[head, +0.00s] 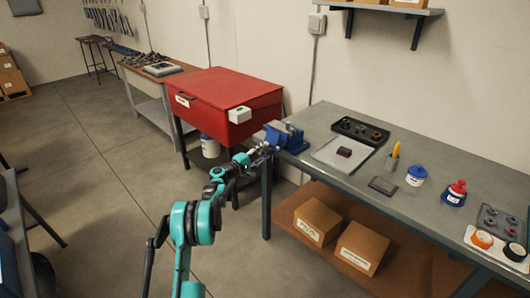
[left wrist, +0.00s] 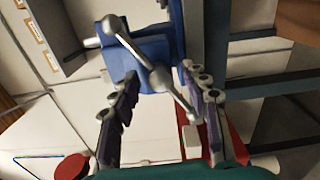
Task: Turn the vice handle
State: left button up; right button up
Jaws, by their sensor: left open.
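The blue vice (head: 288,136) is mounted at the left end of the grey workbench. In the left wrist view the vice (left wrist: 150,48) fills the upper middle. Its grey metal handle (left wrist: 128,42) is a slanted bar with a ball at its upper left end, running through a round screw head to the lower right. My left gripper (head: 262,153) is at the front of the vice. In the left wrist view its open fingers (left wrist: 160,83) stand either side of the screw head, with the bar's lower part between them. I cannot tell whether they touch it. My right gripper is not in view.
A red chest (head: 222,100) stands left of the vice. Open floor lies to the left.

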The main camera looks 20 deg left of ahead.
pick_arm(q)
jog(key=v, duration=1.1)
jog(key=s+d+r+m+g, duration=0.35)
jog(key=s+d, duration=0.25)
jog(key=d, duration=0.5)
jog(key=s+d+r+m+g, duration=0.35)
jog(key=s+d+r, duration=0.2)
jog(key=d, duration=0.55)
jog(key=s+d+f+m+g+y, duration=0.1)
jog(key=s+d+m+y, duration=0.15)
jog(key=s, duration=0.55)
jog(key=s+d+m+g+y, duration=0.1)
jog(key=s+d, duration=0.3)
jog(key=s, duration=0.5)
jog(key=s+f+m+y, duration=0.2)
jog(key=s+f+m, duration=0.2)
jog(key=s, duration=0.9)
jog(key=shift+s+a+f+g+y, duration=0.2)
jog(key=shift+s+f+g+y, duration=0.2)
jog(key=shift+f, duration=0.3)
